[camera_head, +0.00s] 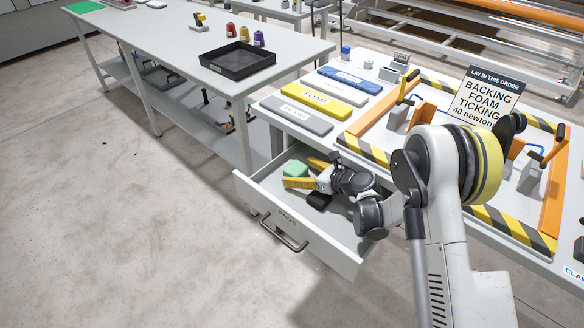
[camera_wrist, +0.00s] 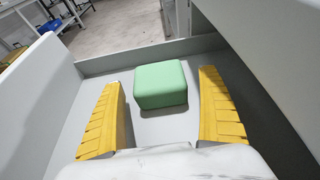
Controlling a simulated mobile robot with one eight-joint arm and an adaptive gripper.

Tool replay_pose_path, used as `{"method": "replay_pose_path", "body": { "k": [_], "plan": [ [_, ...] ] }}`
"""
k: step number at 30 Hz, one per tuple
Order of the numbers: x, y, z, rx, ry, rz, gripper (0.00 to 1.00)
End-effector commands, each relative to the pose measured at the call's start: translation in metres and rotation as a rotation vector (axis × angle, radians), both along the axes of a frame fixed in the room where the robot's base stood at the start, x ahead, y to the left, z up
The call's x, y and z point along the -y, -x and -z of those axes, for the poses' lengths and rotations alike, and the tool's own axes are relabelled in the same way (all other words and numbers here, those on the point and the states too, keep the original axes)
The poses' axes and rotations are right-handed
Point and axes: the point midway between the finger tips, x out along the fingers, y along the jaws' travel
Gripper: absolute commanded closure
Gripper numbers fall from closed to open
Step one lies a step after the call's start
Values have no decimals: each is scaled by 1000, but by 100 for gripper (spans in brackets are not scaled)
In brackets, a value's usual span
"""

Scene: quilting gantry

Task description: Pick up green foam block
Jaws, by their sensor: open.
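The green foam block (camera_wrist: 161,85) lies on the floor of an open drawer. In the wrist view it sits upright between and slightly beyond the two yellow fingers of my gripper (camera_wrist: 163,105), with a gap on each side. In the head view the green block (camera_head: 296,169) shows at the drawer's far left end, partly hidden by my gripper (camera_head: 302,172). My gripper is open and empty, low inside the drawer. The drawer (camera_head: 263,215) is pulled out from under the bench and labelled PADS.
The drawer walls enclose my gripper closely. Above, the bench holds a grey pad (camera_head: 296,116), a yellow foam pad (camera_head: 315,93), a blue pad (camera_head: 350,80) and a striped frame (camera_head: 365,152) with a sign (camera_head: 486,95). A black tray (camera_head: 238,60) stands on the left table.

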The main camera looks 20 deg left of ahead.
Motion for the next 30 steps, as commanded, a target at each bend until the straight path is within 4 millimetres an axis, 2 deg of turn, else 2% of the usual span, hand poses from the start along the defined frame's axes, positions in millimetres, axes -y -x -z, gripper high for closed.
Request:
{"method": "replay_pose_path", "body": {
  "k": [5, 9, 21, 27, 30],
  "plan": [
    [0, 0, 0, 0, 0, 1, 12],
    [0, 0, 0, 0, 0, 1, 48],
    [0, 0, -1, 0, 0, 1, 49],
    [0, 0, -15, 0, 0, 1, 49],
    [-5, 12, -15, 1, 0, 0, 49]
  ]
}}
